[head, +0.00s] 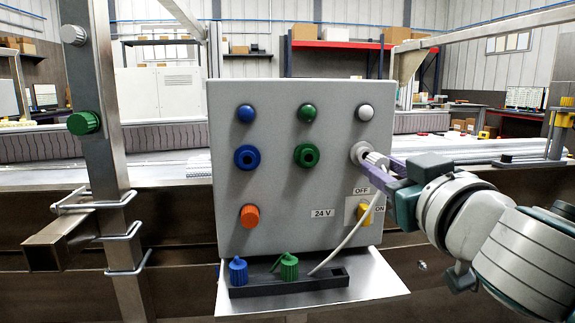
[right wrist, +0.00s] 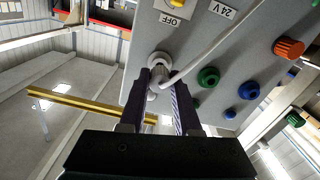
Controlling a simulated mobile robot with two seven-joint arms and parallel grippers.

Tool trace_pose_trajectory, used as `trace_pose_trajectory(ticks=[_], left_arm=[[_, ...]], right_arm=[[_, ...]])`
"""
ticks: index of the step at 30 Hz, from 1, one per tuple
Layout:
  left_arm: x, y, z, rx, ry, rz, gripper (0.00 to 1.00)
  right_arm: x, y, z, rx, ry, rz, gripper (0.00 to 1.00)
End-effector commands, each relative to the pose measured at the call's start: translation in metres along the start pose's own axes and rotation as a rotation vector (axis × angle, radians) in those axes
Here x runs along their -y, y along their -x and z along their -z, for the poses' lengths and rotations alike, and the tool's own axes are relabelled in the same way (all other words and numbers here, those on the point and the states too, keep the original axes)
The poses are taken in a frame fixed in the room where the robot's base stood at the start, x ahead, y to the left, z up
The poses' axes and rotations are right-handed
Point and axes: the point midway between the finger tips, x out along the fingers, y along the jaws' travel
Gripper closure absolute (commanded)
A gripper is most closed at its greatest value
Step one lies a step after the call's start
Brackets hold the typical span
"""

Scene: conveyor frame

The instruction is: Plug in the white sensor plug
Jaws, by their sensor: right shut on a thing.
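The grey control box (head: 335,225) has blue, green and white sockets in a row. The white plug (head: 377,161) is at the mouth of the white socket (head: 357,150), roughly in line with it; how deep it sits I cannot tell. My right gripper (head: 384,172) is shut on the plug from the right. In the right wrist view, the plug is between my two dark fingers (right wrist: 161,100), right against the white socket ring (right wrist: 159,59). Its white cable (head: 351,232) runs down to the black holder (head: 290,285). My left gripper is out of view.
Blue (head: 238,271) and green (head: 289,267) plugs stand in the holder on the shelf below the box. A yellow switch (head: 364,213) is just below the white socket, close to my fingers. A metal post (head: 95,130) stands left.

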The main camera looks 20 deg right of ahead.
Motion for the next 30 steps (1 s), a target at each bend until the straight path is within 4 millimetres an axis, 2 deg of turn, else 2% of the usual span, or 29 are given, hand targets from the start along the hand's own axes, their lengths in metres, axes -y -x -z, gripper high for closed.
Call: trace_pose_trajectory(ticks=[30], left_arm=[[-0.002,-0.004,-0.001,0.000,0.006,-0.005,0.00]], right_arm=[[0.000,-0.025,0.000,-0.001,0.002,0.000,1.00]])
